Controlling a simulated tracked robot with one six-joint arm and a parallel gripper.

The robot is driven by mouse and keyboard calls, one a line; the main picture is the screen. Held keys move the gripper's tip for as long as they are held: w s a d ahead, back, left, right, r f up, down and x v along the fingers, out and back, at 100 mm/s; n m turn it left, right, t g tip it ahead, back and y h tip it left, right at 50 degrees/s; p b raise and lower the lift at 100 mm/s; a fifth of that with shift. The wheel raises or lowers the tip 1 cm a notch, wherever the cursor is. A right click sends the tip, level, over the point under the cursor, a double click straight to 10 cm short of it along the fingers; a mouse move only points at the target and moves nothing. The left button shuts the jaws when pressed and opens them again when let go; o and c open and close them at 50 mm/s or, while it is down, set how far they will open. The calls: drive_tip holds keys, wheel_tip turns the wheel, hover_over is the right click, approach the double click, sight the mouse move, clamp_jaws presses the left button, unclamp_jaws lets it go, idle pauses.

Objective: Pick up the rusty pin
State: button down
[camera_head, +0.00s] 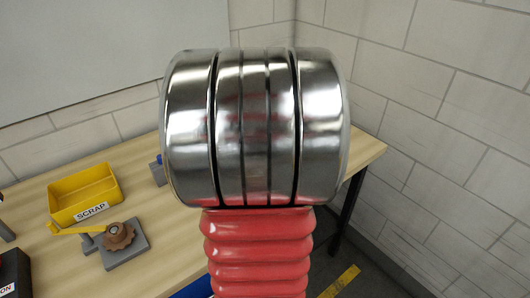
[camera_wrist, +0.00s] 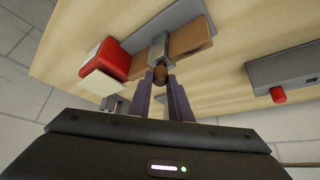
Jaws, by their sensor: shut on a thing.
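In the wrist view my gripper (camera_wrist: 160,84) has its two purple-grey fingers close together around a small brown, rounded piece, which looks like the rusty pin (camera_wrist: 160,73). The fingers are shut on it. Only its end shows between the fingertips, so its length and tilt cannot be told. Just beyond it is a grey metal part (camera_wrist: 158,48) against a brown block (camera_wrist: 190,37); whether the pin touches either is unclear. In the head view my own arm fills the middle and hides my gripper and the pin.
A yellow SCRAP bin (camera_head: 84,193) stands on the wooden table (camera_head: 163,222) at left, near a rusty wheel (camera_head: 118,236) on a grey plate (camera_head: 121,256). The wrist view shows a red-and-white box (camera_wrist: 103,62) and a grey box (camera_wrist: 285,70) with a red button. Walls stand behind.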

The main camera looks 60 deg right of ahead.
wheel_tip(320, 180, up, 9)
drive_tip(key=shift+r, duration=0.2)
drive_tip(key=shift+r, duration=0.1)
idle(0.7)
wheel_tip(320, 180, up, 7)
drive_tip(key=shift+r, duration=0.15)
idle(1.7)
